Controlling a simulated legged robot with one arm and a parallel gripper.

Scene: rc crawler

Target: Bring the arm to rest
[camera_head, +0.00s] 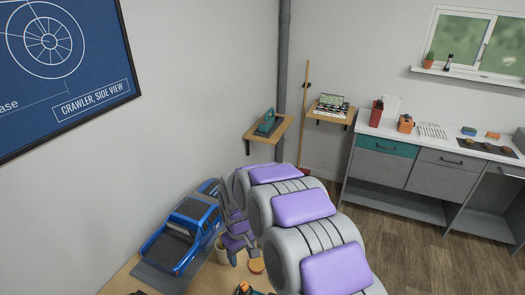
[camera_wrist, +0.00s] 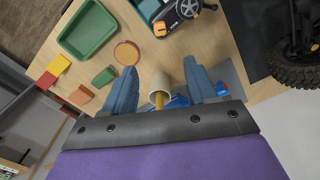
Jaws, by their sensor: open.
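My gripper (camera_wrist: 159,66) is open in the wrist view, its two blue-grey fingers spread apart with nothing held between them. It points down over the wooden table (camera_wrist: 215,45). A pale cup (camera_wrist: 155,84) with a yellow stick in it shows between the fingers, on the table beyond them. My arm, grey with purple pads, reaches out from the lower right and hides part of the table.
In the wrist view, a green tray (camera_wrist: 88,35), an orange disc (camera_wrist: 127,53), small coloured blocks (camera_wrist: 80,95), a grey-and-black device (camera_wrist: 180,14) and a black tyre (camera_wrist: 297,45) lie around. A wall stands left; shelves (camera_head: 268,130) and a workbench (camera_head: 440,155) are farther back.

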